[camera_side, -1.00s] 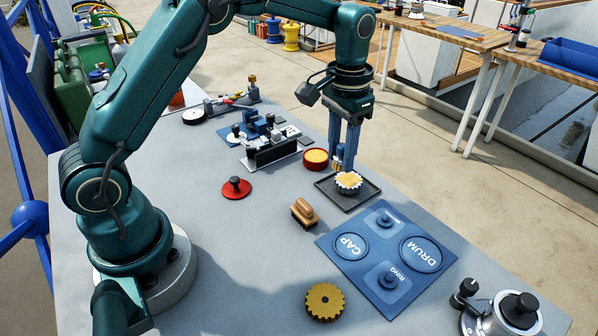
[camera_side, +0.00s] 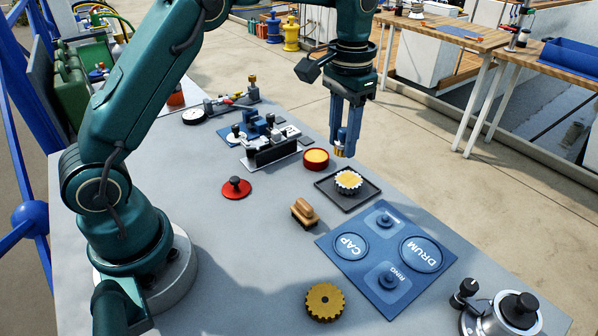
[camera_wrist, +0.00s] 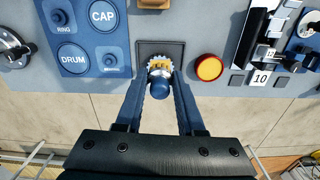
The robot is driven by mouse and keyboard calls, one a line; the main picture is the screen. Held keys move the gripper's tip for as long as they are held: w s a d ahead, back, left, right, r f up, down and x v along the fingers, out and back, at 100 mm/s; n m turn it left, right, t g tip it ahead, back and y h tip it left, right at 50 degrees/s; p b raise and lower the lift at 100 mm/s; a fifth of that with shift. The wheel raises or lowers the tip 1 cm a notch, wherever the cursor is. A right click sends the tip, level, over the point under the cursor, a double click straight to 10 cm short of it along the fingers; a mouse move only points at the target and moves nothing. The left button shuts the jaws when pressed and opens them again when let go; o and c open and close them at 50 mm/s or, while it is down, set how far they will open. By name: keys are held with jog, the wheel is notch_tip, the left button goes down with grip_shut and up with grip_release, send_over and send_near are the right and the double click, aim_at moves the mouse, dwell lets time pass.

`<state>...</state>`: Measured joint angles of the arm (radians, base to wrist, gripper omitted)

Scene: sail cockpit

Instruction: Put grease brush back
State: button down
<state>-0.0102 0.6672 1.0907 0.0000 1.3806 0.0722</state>
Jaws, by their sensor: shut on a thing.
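My gripper (camera_side: 345,148) is shut on the grease brush and holds it in the air above the dark square tray (camera_side: 324,189). A toothed silver gear (camera_side: 349,182) with yellow grease on top lies in the tray, apart from the brush. A red round pot (camera_side: 316,158) of yellow-orange grease stands just left of the tray. The bristles are hard to make out.
A blue mat (camera_side: 384,291) with CAP, DRUM and RING places lies in front of the tray. A winch-like fixture (camera_side: 497,312) stands front right.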

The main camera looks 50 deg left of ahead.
jog(key=shift+w, duration=0.1)
jog(key=shift+s+f+m, duration=0.2)
jog(key=shift+f+m, duration=0.1)
jog(key=shift+m, duration=0.4)
jog(key=s+a+r+m, duration=0.1)
jog(key=s+a, duration=1.5)
send_over(280, 196)
notch_tip(280, 196, down, 7)
jog(key=shift+r, duration=0.1)
jog(key=shift+f, duration=2)
jog(key=shift+f, duration=0.15)
jog(key=c, duration=0.5)
grip_release()
